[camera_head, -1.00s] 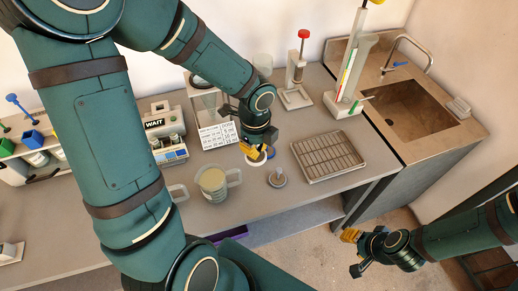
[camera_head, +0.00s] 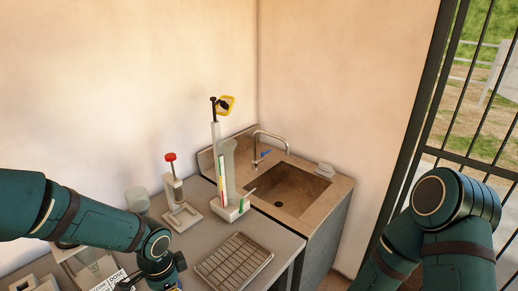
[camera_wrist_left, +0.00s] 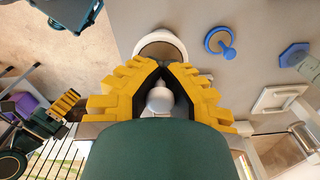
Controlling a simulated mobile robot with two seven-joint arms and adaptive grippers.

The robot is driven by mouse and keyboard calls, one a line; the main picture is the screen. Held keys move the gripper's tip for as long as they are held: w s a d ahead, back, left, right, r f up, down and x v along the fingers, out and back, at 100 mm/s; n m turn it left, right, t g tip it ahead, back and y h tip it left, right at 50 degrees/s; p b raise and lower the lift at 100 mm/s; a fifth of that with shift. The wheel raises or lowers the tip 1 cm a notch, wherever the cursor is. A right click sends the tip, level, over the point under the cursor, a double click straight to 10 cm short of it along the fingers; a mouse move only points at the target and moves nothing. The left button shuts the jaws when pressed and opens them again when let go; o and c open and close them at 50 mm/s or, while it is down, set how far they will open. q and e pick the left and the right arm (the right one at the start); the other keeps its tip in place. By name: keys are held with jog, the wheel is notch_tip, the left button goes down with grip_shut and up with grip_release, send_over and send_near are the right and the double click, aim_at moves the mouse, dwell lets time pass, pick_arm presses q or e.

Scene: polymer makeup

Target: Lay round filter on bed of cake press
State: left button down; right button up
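A stand with a red knob (camera_head: 171,158), which looks like the cake press, stands on the bench in the head view. Its pale base (camera_head: 184,217) is empty as far as I can see. My left gripper (camera_wrist_left: 163,66) has its yellow fingertips closed together in the left wrist view. A round white-rimmed disc (camera_wrist_left: 160,36), apparently the round filter, shows right at those tips and seems pinched there. A pale rounded knob (camera_wrist_left: 160,98) shows in the gap between the fingers. My right gripper (camera_wrist_left: 65,103) is small at the wrist view's left; its opening is unclear.
A tall column stand (camera_head: 217,165) and a slotted tray (camera_head: 234,262) stand right of the red-knobbed stand. A sink (camera_head: 290,190) lies beyond. A blue knobbed disc (camera_wrist_left: 220,43) lies near the left gripper. A clear vessel (camera_head: 137,199) stands behind my left arm.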

pick_arm(q)
jog(key=w+d+f+n, duration=0.1)
jog(key=f+n, duration=0.1)
jog(key=n, duration=0.3)
jog(key=w+d+f+n+b, duration=0.1)
jog(key=d+f+n, duration=0.1)
jog(key=n, duration=0.4)
jog(key=shift+w+d+f, duration=0.3)
jog(key=shift+w+f, duration=0.05)
jog(key=shift+f, duration=0.4)
dwell(0.3)
